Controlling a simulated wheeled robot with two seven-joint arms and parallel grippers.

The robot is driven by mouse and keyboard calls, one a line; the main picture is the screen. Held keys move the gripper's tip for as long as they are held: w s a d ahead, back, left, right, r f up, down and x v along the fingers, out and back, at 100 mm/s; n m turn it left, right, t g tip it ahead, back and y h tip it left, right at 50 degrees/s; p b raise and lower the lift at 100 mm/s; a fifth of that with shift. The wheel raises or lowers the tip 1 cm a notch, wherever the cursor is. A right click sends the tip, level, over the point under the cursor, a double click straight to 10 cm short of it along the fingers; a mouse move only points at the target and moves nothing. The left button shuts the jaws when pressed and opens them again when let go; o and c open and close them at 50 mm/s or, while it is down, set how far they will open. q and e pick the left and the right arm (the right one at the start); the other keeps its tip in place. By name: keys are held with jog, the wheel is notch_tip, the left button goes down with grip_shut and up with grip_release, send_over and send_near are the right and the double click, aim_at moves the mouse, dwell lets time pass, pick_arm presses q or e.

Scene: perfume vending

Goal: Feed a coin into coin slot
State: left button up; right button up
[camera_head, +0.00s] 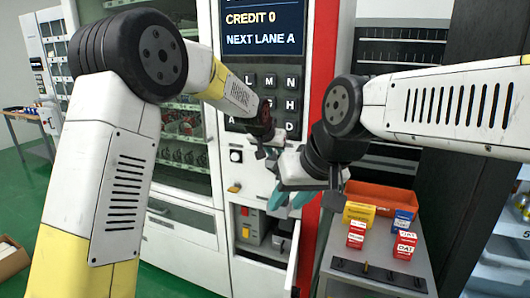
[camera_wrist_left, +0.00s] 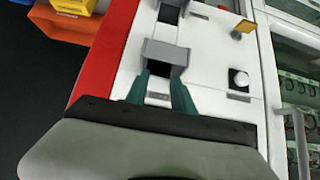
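The coin slot may be the small grey metal fitting (camera_wrist_left: 166,52) on the white panel in the left wrist view, but I cannot be sure. My left gripper (camera_head: 270,150) is at the panel below the keypad. In the left wrist view its two teal fingers (camera_wrist_left: 160,88) are apart, with their tips close to the grey fitting; I cannot tell whether they touch it. My right gripper (camera_head: 290,197) is just below and right of the left one, its teal fingers apart. The two grippers overlap in the head view and hide part of the panel. I see no coin.
The machine has a keypad (camera_head: 262,98), a screen (camera_head: 262,28) reading CREDIT 0, a round knob (camera_head: 236,156) and an open lower compartment (camera_head: 262,232). A grey side table (camera_head: 385,262) at right holds an orange bin (camera_head: 372,195) and several small boxes (camera_head: 405,246).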

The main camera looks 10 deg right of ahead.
pick_arm(q)
jog(key=v, duration=0.7)
jog(key=shift+s+r, duration=0.2)
jog(key=shift+r, duration=0.1)
jog(key=shift+a, duration=0.1)
dwell(0.3)
jog(key=s+a+r+n+y, duration=0.1)
jog(key=s+a+r+n, duration=0.1)
jog(key=s+a, duration=0.7)
jog(key=s+a+r+n+y, duration=0.15)
jog(key=s+a, duration=0.25)
jog(key=a, duration=0.9)
jog(key=s+a+f+n, duration=0.1)
jog(key=s+a, duration=0.3)
jog(key=s, duration=0.4)
jog(key=s+a+f+n+g, duration=0.1)
jog(key=s+a+f, duration=0.2)
jog(key=s, duration=0.6)
jog(key=shift+s+a+f+n, duration=0.25)
jog(key=shift+a+n, duration=0.1)
jog(key=shift+a, duration=0.8)
